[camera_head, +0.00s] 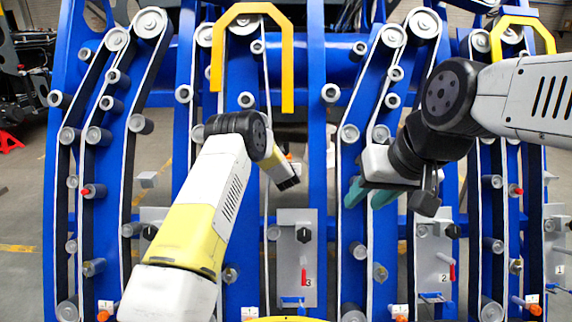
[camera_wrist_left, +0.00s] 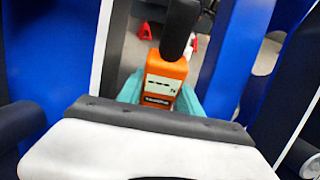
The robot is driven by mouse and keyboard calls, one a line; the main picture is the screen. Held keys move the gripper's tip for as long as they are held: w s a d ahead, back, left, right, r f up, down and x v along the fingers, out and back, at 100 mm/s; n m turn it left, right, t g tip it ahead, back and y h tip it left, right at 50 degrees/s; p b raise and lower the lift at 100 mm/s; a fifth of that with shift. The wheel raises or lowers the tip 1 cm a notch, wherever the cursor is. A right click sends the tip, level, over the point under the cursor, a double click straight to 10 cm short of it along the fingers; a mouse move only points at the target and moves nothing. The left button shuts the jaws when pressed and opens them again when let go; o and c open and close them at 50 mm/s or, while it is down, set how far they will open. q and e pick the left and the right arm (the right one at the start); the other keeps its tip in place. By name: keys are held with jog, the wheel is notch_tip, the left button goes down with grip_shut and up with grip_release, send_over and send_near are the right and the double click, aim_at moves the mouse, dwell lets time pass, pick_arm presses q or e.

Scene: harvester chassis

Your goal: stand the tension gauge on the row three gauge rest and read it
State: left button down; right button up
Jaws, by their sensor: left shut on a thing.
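The tension gauge (camera_wrist_left: 165,82) is an orange box with a small display and a black upper part. In the left wrist view it sits between the teal fingers of my left gripper (camera_wrist_left: 160,94), which is shut on it. In the head view my left arm's wrist hides most of the gauge. The row three panel (camera_head: 286,258) is a grey plate marked 3, with a black knob and a red handle. A blue gauge rest (camera_head: 292,301) juts from its foot, below my left gripper and apart from it. My right gripper (camera_head: 370,194) has its teal fingers apart and looks empty.
Blue uprights with belts and rollers stand close on both sides of the panel. A yellow hoop (camera_head: 287,65) arches above my left gripper. A panel marked 2 (camera_head: 434,262) stands to the right, below my right gripper. Orange knobs line the bottom.

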pick_arm(q)
jog(key=shift+f, duration=0.1)
jog(key=c, duration=0.7)
grip_release()
jog(key=shift+f, duration=0.15)
